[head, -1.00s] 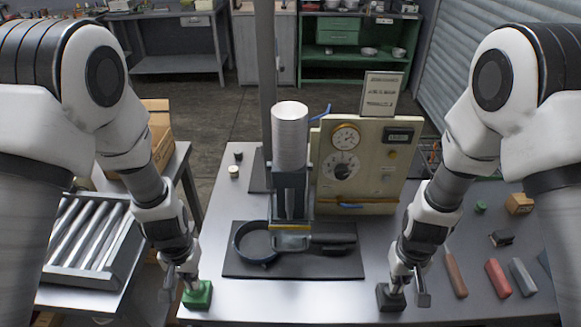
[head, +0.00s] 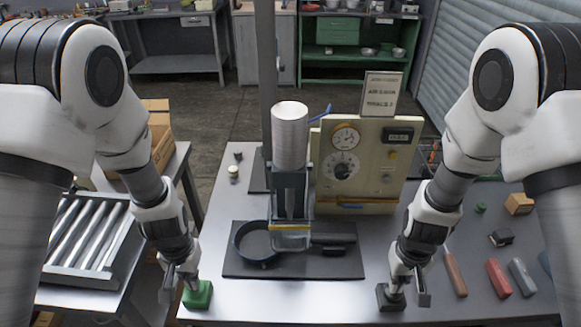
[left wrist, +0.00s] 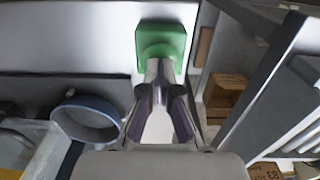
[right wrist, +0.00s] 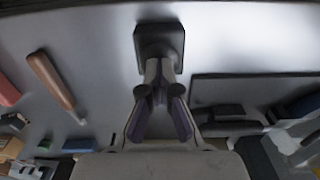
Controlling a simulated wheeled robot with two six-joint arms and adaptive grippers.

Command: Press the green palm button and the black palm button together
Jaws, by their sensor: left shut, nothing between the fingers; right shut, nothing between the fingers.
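The green palm button (head: 198,296) sits at the table's front left edge; it also shows in the left wrist view (left wrist: 160,38). My left gripper (head: 192,284) is shut and empty, its fingertips at the top of the green button. The black palm button (head: 389,299) sits at the front, right of the middle; it also shows in the right wrist view (right wrist: 159,38). My right gripper (head: 397,287) is shut and empty, its fingertips at the top of the black button. The fingertips hide part of each button top, so I cannot tell how far either is pressed.
A gauge panel (head: 362,165) stands behind. Red (head: 499,278) and grey (head: 522,277) blocks and a brown handle (head: 455,273) lie at right.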

